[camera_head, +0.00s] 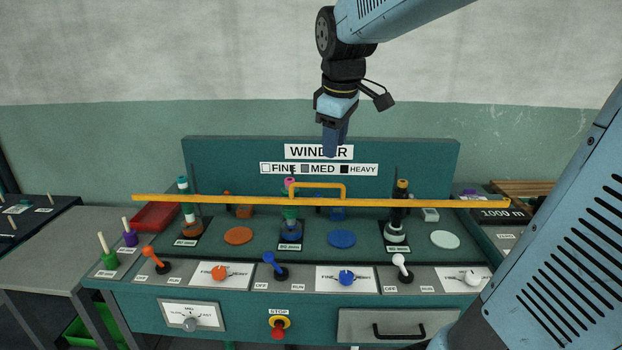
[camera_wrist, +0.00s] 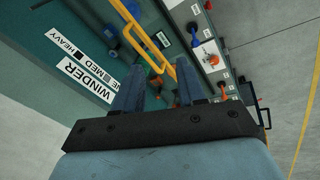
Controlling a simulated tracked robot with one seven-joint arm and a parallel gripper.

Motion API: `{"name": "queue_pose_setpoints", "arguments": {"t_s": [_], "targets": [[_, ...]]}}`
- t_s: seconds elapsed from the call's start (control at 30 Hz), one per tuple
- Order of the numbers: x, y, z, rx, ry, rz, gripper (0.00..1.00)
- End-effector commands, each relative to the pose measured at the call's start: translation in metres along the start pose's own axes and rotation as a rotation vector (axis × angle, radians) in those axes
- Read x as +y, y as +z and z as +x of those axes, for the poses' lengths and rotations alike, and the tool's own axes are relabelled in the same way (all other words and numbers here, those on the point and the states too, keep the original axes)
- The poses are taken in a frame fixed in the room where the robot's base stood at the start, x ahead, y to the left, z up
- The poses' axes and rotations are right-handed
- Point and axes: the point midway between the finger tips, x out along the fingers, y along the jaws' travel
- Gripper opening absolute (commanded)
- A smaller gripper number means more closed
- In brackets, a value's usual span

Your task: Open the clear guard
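The clear guard shows mainly by its long yellow bar (camera_head: 230,200), which runs across the winder bench in front of the spindles. Its transparent panel is too faint to make out. A yellow loop handle (camera_head: 318,186) stands up from the middle of the bar. The yellow bar (camera_wrist: 148,42) also shows in the wrist view, beyond the fingertips. My gripper (camera_head: 335,152) points down above the handle, in front of the WINDER sign. In the wrist view my gripper (camera_wrist: 159,66) has its two blue fingers apart, with nothing held between them.
Several spindles, coloured discs and levers, such as the blue lever (camera_head: 274,265), stand on the bench. A red stop button (camera_head: 278,331) and a drawer (camera_head: 390,326) are on its front. A red tray (camera_head: 157,216) is at left. The air around my gripper looks clear.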

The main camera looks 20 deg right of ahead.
Motion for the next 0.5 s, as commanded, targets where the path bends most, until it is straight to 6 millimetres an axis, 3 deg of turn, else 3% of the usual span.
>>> {"name": "queue_pose_setpoints", "arguments": {"t_s": [0.2,0.5], "targets": [[0.040,-0.038,0.022,-0.049,-0.049,-0.272,0.40],[0.060,-0.058,0.037,-0.068,-0.081,-0.431,0.40]]}}
